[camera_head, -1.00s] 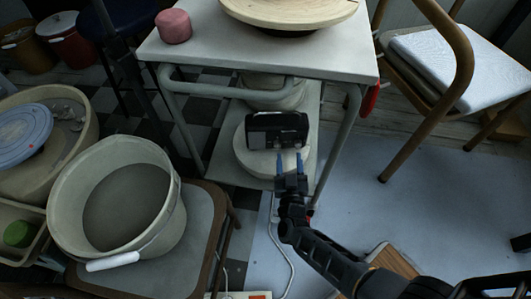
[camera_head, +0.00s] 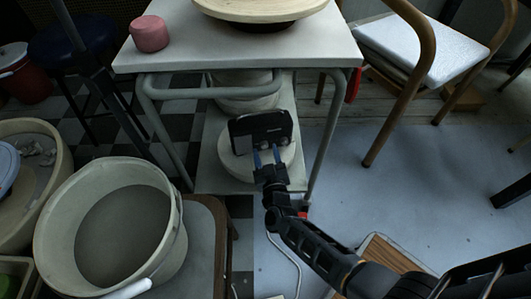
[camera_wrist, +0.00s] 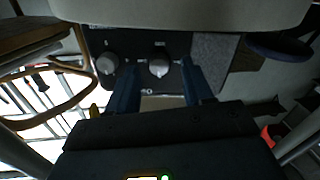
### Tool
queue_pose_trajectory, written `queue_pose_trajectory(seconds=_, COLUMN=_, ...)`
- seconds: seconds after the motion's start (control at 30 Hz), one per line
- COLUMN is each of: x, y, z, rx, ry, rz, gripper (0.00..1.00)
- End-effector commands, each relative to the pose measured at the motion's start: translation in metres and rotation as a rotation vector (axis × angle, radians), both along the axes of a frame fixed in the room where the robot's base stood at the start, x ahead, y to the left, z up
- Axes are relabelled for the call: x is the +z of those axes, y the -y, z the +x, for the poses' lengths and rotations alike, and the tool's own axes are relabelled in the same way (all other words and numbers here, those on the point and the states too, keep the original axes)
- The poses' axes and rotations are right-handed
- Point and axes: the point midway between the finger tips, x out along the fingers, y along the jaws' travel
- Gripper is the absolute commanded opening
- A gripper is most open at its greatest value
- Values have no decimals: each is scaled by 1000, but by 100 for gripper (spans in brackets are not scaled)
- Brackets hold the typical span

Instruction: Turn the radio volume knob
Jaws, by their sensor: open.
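The dark radio (camera_head: 245,129) stands on a round pale plaster disc (camera_head: 233,165) on the lower shelf of a white table. In the wrist view, the front of the radio (camera_wrist: 142,47) shows two pale round knobs, one at the left (camera_wrist: 107,64) and one nearer the middle (camera_wrist: 159,67). My gripper (camera_head: 267,157) is open at the radio's front, its two blue fingers apart. In the wrist view, my gripper (camera_wrist: 160,76) has a finger on each side of the middle knob. I cannot tell whether the fingers touch it.
The white table top (camera_head: 180,52) overhangs the radio, with table legs (camera_head: 327,135) on both sides. A large bucket (camera_head: 60,225) stands at the lower left. A wooden chair (camera_head: 400,90) is at the right. The pale floor (camera_head: 430,190) at right is mostly clear.

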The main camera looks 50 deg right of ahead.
Motion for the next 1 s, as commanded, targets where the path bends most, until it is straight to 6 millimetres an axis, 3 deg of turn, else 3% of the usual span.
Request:
queue_pose_trajectory(seconds=0.43, x=0, y=7, z=9, rx=0, ry=-2, rz=1, gripper=50)
queue_pose_trajectory(seconds=0.9, x=0, y=7, z=9, rx=0, ry=-1, rz=1, gripper=5)
queue_pose_trajectory(seconds=1.0, x=0, y=7, z=9, rx=0, ry=-1, rz=1, gripper=0)
